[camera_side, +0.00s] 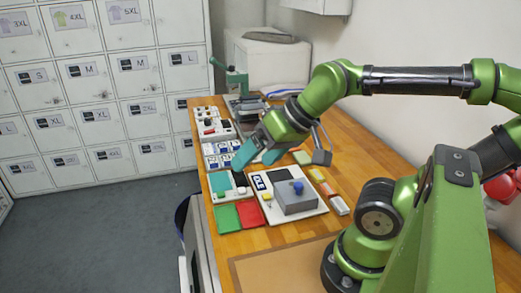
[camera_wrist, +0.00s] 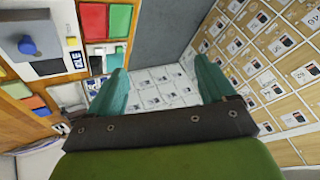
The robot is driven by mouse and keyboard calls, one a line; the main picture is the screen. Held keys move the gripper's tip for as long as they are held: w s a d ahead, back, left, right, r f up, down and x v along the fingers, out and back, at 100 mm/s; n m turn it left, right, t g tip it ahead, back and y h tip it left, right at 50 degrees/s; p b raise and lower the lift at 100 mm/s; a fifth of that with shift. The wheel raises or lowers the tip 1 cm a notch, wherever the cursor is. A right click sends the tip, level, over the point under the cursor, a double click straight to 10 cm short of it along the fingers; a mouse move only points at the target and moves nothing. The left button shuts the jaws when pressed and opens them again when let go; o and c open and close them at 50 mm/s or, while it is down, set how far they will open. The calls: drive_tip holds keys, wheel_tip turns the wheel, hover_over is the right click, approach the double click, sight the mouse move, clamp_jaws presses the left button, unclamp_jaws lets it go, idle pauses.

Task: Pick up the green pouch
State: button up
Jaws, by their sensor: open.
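A flat green piece (camera_side: 228,218) lies at the table's near left edge in the side view, beside a flat red piece (camera_side: 249,214). The green piece also shows at the top of the wrist view (camera_wrist: 119,20); I cannot tell for certain that it is the pouch. A smaller pale green item (camera_side: 302,157) lies right of my gripper. My gripper (camera_side: 257,160) is open, with teal fingers spread apart and nothing between them. It is above the table, farther back than the flat green piece. Its fingers also show in the wrist view (camera_wrist: 160,70).
A white board with a grey box and blue knob (camera_side: 295,196) stands right of the flat pieces. Blue-and-white packs (camera_side: 220,154) lie left of my gripper. Orange and white items (camera_side: 328,188) line the right. A teal-handled device (camera_side: 238,85) stands behind. Lockers (camera_side: 85,100) stand beyond the table.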

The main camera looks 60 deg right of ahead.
drive_tip(key=m+g+h, duration=0.4)
drive_tip(key=m+h, duration=0.1)
hover_over(303, 157)
drive_tip(key=s+a, duration=0.2)
drive_tip(key=f, duration=1.9)
drive_tip(key=shift+w+d+f, duration=0.1)
drive_tip(key=shift+w+f, duration=0.05)
drive_tip(key=shift+w, duration=0.05)
drive_tip(key=shift+x, duration=2.75)
drive_tip(key=shift+s, duration=0.2)
drive_tip(key=shift+c, duration=0.3)
